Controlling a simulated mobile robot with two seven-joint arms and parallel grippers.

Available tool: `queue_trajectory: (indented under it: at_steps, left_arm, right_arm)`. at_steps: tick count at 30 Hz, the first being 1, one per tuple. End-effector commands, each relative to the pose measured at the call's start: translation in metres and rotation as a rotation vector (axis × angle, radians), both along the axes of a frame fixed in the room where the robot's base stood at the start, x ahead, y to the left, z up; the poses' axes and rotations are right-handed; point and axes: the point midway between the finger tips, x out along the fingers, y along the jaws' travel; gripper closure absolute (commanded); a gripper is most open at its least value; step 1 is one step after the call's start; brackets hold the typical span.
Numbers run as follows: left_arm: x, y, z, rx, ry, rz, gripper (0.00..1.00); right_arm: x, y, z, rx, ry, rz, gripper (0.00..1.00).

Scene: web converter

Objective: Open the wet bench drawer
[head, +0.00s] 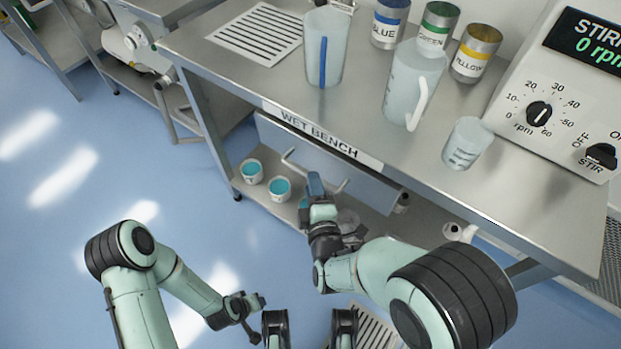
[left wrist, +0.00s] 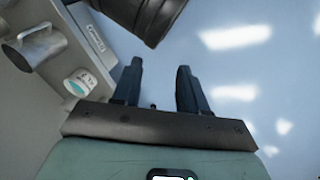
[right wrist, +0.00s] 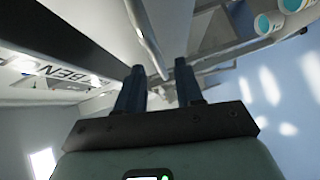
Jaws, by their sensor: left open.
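The wet bench drawer (head: 345,172) is a grey panel under the bench edge, below the "WET BENCH" label (head: 318,134), and looks shut. Its bar handle (head: 297,163) stands out from the front, partly hidden behind my right gripper (head: 315,182). In the right wrist view, the handle (right wrist: 146,38) runs toward the space between the open fingers of the right gripper (right wrist: 160,66); I cannot tell whether they touch it. My left gripper (head: 256,312) is open and empty, low over the floor, away from the drawer; its fingers show in the left wrist view (left wrist: 160,66).
The bench top (head: 300,85) carries a beaker (head: 325,50), a jug (head: 410,85), a small cup (head: 467,143), colour-labelled cans (head: 475,55) and a stirrer (head: 565,90). White tubs (head: 252,172) stand on the lower shelf.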

Motion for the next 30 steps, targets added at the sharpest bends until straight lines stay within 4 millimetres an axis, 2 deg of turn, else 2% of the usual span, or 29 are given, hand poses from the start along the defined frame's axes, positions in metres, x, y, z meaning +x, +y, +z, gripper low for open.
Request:
queue_trajectory:
  at_steps: [3,7,18,19,21,22,30]
  left_arm:
    - [0.008,0.005,-0.007,0.011,-0.021,0.009,0.57]
    - [0.014,0.008,-0.010,0.019,-0.035,0.016,0.57]
    - [0.016,0.009,-0.010,0.021,-0.041,0.017,0.57]
    - [0.016,0.009,-0.010,0.021,-0.041,0.017,0.57]
    - [0.016,0.009,-0.010,0.021,-0.041,0.017,0.57]
    - [0.016,0.009,-0.010,0.021,-0.041,0.017,0.57]
    - [0.015,0.008,-0.010,0.020,-0.039,0.017,0.57]
  right_arm:
    - [0.019,0.003,-0.004,0.000,-0.002,-0.001,0.64]
    - [0.031,0.005,-0.006,-0.001,0.000,-0.001,0.64]
    - [0.037,0.006,-0.005,-0.001,0.000,-0.001,0.64]
    - [0.037,0.006,-0.005,-0.001,0.000,-0.001,0.70]
    - [0.037,0.006,-0.005,-0.001,0.000,0.000,0.93]
    - [0.037,0.006,-0.005,-0.001,0.000,0.000,1.00]
    - [0.037,0.007,-0.005,-0.001,-0.001,0.000,1.00]
